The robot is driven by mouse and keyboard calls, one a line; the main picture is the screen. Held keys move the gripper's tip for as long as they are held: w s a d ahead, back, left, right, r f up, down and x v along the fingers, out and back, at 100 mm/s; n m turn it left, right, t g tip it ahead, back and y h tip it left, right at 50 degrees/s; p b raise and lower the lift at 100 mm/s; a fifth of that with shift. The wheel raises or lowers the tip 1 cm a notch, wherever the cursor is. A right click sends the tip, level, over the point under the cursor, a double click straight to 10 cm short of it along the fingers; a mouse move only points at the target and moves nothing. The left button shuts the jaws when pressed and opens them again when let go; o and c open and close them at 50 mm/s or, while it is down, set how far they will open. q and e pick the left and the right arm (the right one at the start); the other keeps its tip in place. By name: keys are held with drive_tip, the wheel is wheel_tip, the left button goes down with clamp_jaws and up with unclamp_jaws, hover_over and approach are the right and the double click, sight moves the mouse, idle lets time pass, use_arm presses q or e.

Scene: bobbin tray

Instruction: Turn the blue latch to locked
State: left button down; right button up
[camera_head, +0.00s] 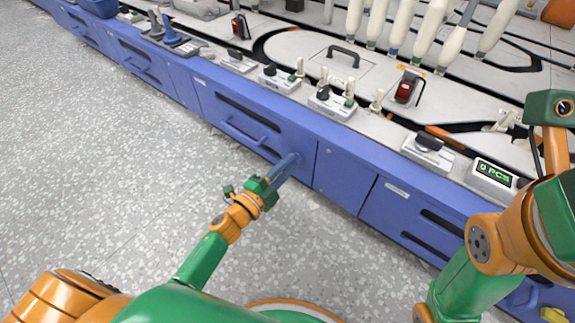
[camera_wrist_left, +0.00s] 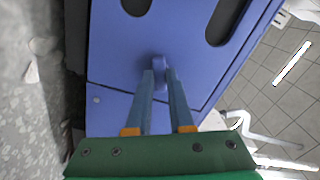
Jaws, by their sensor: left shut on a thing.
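The blue latch (camera_wrist_left: 161,68) is a small blue knob on the blue cabinet front (camera_wrist_left: 120,75). In the left wrist view it sits between the tips of my left gripper (camera_wrist_left: 160,80), whose two blue-grey fingers are shut on it. In the head view my left gripper (camera_head: 289,163) reaches the cabinet front (camera_head: 345,178) beside a panel seam, and its fingers hide most of the latch. My right arm is at the right side of the head view, and its fingertips cannot be made out clearly.
A drawer handle (camera_head: 243,132) is left of my left gripper. Above runs a worktop with switch boxes (camera_head: 332,102), a red rocker switch (camera_head: 405,90) and a counter display (camera_head: 494,174). Open speckled floor (camera_head: 110,160) lies in front of the cabinets.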

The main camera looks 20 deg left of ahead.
use_arm(q)
drive_tip(key=shift+m, duration=2.3)
drive_tip(key=c, duration=0.8)
unclamp_jaws()
